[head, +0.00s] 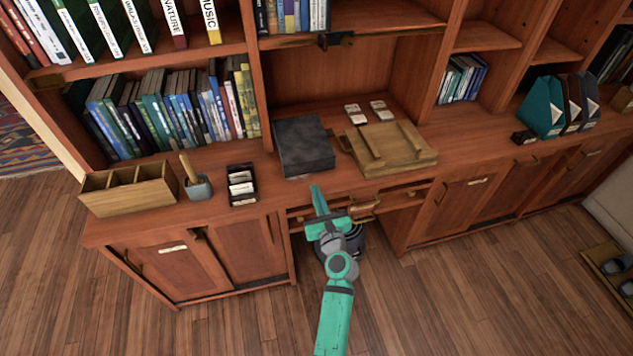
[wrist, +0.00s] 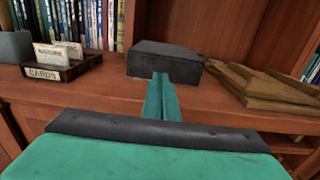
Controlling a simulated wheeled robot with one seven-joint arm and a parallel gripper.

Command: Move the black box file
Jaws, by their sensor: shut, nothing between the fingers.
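The black box file (head: 304,146) lies flat on the wooden counter in the head view, in front of the open recess of the bookcase. It also shows in the wrist view (wrist: 165,62), straight ahead of the fingers. My gripper (head: 315,188) is shut and empty, with its green fingers pressed together. The fingertips (wrist: 161,76) point at the box file's front face and hide part of its lower middle in the wrist view. In the head view the gripper is just in front of the counter edge, apart from the box file.
A wooden board-like stand (head: 392,150) lies close to the right of the box file. A dark card tray (head: 242,188) stands to its left, then a small grey pot (head: 198,187) and a wooden divided box (head: 130,190). Small white cards (head: 378,106) lie behind. Counter right of the stand is mostly clear.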

